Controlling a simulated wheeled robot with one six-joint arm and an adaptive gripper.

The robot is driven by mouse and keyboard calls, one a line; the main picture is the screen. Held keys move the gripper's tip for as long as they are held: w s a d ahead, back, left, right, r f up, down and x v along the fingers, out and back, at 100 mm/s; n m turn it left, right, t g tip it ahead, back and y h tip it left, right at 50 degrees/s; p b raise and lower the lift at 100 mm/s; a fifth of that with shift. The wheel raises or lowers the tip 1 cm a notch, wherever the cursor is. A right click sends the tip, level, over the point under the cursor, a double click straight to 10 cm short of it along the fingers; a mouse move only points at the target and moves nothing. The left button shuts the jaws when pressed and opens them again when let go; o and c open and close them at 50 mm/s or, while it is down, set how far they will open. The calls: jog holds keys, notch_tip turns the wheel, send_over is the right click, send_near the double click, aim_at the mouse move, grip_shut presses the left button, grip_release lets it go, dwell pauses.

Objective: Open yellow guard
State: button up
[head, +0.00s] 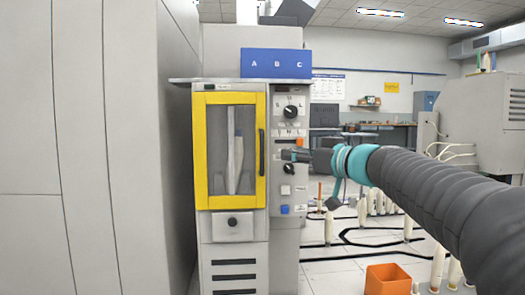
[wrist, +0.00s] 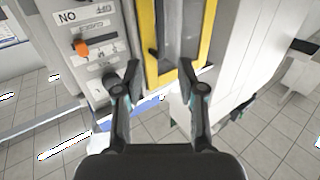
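The yellow guard (head: 229,203) is a yellow-framed door with a clear pane on the front of a grey cabinet. It looks closed, and pale upright shapes show behind the pane. Its black vertical handle (head: 262,152) is on the right side of the frame. My gripper (head: 286,155) is to the right of the handle, in front of the control panel, and looks apart from it. In the wrist view the two fingers of my gripper (wrist: 160,80) are spread with nothing between them. The yellow frame (wrist: 206,40) shows beyond the fingertips there.
The control panel (head: 276,120) right of the guard carries black knobs, an orange switch (wrist: 81,47) and a blue button (head: 285,209). A blue A B C box (head: 275,63) sits on top. A tall grey wall is close on the left. An orange bin (head: 388,279) stands on the floor.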

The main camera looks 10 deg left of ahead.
jog(key=p, duration=0.3)
send_over(262, 170)
jog(key=shift+w, duration=0.35)
grip_shut()
